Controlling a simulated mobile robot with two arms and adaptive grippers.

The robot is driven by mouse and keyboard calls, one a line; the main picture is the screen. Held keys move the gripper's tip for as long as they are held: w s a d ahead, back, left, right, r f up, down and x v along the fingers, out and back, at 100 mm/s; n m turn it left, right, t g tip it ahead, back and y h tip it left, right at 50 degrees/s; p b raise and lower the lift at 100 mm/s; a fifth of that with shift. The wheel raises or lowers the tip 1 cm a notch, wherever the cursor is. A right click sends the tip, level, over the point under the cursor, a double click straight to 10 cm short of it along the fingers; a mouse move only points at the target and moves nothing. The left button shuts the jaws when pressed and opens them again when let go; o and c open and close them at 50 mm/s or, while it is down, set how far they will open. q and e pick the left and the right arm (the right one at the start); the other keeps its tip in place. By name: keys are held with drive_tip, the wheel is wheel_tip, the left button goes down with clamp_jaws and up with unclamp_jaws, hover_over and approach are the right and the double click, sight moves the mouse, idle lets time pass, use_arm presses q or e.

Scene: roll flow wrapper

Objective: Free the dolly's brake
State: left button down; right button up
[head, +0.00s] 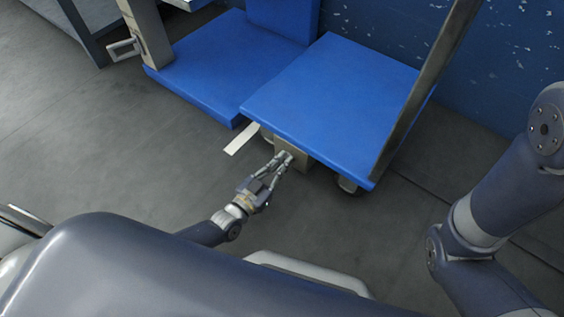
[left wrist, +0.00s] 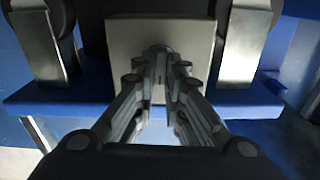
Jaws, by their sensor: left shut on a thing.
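The dolly (head: 335,85) has a flat blue deck on wheels and stands in the upper middle of the head view. A beige-grey brake plate (head: 292,150) sits under its near edge; it shows large in the left wrist view (left wrist: 125,40). My left gripper (head: 284,157) is at this plate, its fingers shut on a small brake part at the plate's face. The fingertips hide most of that part, so its position is hard to tell. My right arm (head: 490,200) shows at the right, but its gripper is out of view.
A second blue platform (head: 205,70) stands close by on the left. A dolly wheel (head: 347,185) shows under the right corner, and a grey post (head: 425,90) rises along the right side. A white strip (head: 242,139) lies on the floor. The floor at left is clear.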

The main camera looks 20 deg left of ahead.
use_arm(q)
drive_tip(key=n, duration=0.3)
drive_tip(key=shift+a+n, duration=0.1)
drive_tip(key=shift+n, duration=0.2)
drive_tip(key=shift+a+f+n, duration=0.1)
drive_tip(key=shift+f+n, duration=0.05)
drive_tip(key=shift+n, duration=1.25)
drive_tip(key=c, duration=1.7)
unclamp_jaws()
drive_tip(key=shift+o, duration=0.2)
drive_tip(key=v, duration=1.2)
